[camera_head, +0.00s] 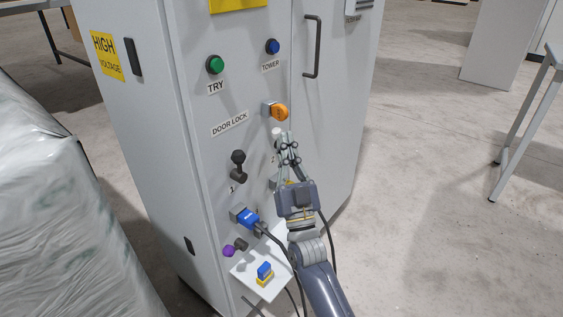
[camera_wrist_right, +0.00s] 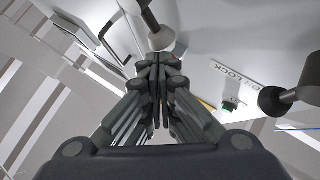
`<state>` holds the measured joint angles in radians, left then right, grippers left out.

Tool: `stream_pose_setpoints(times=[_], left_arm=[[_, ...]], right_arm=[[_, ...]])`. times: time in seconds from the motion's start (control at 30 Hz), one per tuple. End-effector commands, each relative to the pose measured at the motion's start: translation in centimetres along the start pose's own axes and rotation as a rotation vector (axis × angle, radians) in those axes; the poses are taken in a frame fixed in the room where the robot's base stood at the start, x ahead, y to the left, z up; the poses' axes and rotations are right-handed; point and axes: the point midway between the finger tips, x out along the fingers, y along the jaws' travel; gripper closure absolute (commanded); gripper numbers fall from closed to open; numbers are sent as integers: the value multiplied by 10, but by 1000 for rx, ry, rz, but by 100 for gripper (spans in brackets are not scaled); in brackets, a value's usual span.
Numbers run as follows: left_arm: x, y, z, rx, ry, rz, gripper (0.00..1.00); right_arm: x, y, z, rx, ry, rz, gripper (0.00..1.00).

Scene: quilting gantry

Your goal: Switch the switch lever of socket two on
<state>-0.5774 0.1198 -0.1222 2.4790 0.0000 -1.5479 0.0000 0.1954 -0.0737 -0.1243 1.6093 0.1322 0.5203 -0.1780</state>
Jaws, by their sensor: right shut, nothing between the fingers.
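In the head view, a pale-knobbed lever (camera_head: 277,133) sits on the grey cabinet front beside a partly hidden "2" mark; its base is hidden behind my gripper. My right gripper (camera_head: 287,139) is shut and empty, its tips right at this pale knob. In the right wrist view, the shut fingertips (camera_wrist_right: 158,62) are close under the pale knob (camera_wrist_right: 161,40); I cannot tell whether they touch. The lever with a black knob (camera_head: 238,157), marked "1", is to the left and also shows in the wrist view (camera_wrist_right: 272,100). My left gripper is not in view.
An orange knob (camera_head: 279,112) is just above the gripper. A blue plug (camera_head: 247,219) with a cable sits lower left. A small white shelf (camera_head: 250,283) holds a blue and yellow block (camera_head: 264,273). A door handle (camera_head: 313,45) is upper right.

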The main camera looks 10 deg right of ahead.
Motion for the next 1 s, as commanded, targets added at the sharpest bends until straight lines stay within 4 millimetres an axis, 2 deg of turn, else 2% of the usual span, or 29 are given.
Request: stream_pose_setpoints(times=[0.03, 0.73, 0.77, 0.83, 1.0], left_arm=[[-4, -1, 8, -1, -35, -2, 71], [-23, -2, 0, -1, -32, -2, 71], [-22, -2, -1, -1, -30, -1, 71], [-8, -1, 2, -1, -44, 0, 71], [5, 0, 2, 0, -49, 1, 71]], right_arm=[[2, 0, -2, 7, -6, 7, 100], [10, 6, -4, 32, -32, 33, 100], [10, 6, -4, 32, -32, 33, 100], [11, 7, -4, 33, -33, 33, 100], [13, 9, -4, 33, -33, 33, 100]])
